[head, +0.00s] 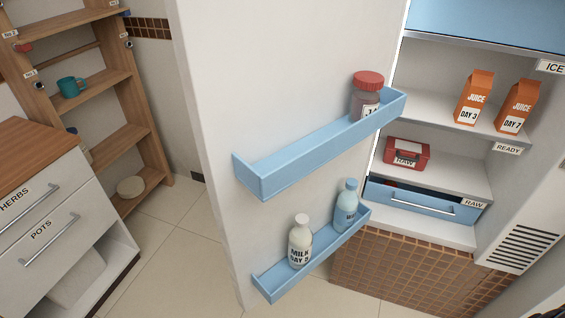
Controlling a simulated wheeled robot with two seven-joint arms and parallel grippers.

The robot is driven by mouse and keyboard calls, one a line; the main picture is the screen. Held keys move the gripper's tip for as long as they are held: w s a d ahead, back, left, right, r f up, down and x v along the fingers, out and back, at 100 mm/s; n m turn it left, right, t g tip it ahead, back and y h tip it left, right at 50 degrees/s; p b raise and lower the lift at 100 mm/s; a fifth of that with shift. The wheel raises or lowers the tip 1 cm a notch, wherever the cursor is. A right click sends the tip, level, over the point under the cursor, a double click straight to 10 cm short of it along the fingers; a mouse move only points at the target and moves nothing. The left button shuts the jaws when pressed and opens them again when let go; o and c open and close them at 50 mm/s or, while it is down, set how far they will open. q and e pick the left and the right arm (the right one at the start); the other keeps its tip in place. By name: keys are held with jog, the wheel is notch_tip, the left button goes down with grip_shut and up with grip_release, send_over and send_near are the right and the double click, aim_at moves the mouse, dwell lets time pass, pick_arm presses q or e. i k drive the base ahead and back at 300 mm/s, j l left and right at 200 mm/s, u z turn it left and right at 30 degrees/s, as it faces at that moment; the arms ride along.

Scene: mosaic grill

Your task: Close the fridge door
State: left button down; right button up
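The fridge door (270,60) stands wide open in the head view, with its white inner face toward me. A blue upper shelf (310,148) on it carries a jar with a red lid (368,92). A blue lower shelf (313,262) on it carries a white milk bottle (300,243) and a light blue bottle (346,206). The open fridge interior (440,165) is to the right of the door. The outer face and any handle of the door are hidden. Neither of my grippers is in view.
Juice cartons (474,97) and a red box (408,154) stand on fridge shelves above a blue RAW drawer (425,200). At left are a drawer cabinet (50,215) and a wooden shelf rack (110,90). Tiled floor (170,245) is clear between cabinet and door.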

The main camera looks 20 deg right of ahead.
aim_at(267, 86)
jog(key=i+j+u, duration=0.3)
jog(key=j, duration=0.15)
jog(key=i+j+u, duration=0.3)
jog(key=i+j+z, duration=0.1)
jog(key=i+z, duration=0.3)
jog(key=i+j+z, duration=0.15)
jog(key=z, duration=0.3)
jog(key=i+z, duration=0.15)
jog(key=z, duration=0.3)
jog(key=i+z, duration=0.15)
jog(key=z, duration=0.25)
jog(key=i+j+z, duration=0.1)
jog(key=z, duration=0.35)
jog(key=i+j+z, duration=0.15)
jog(key=z, duration=0.3)
jog(key=i+j+z, duration=0.15)
jog(key=z, duration=0.25)
jog(key=i+j+z, duration=0.1)
jog(key=z, duration=0.35)
jog(key=k+j, duration=0.05)
jog(key=j, duration=0.05)
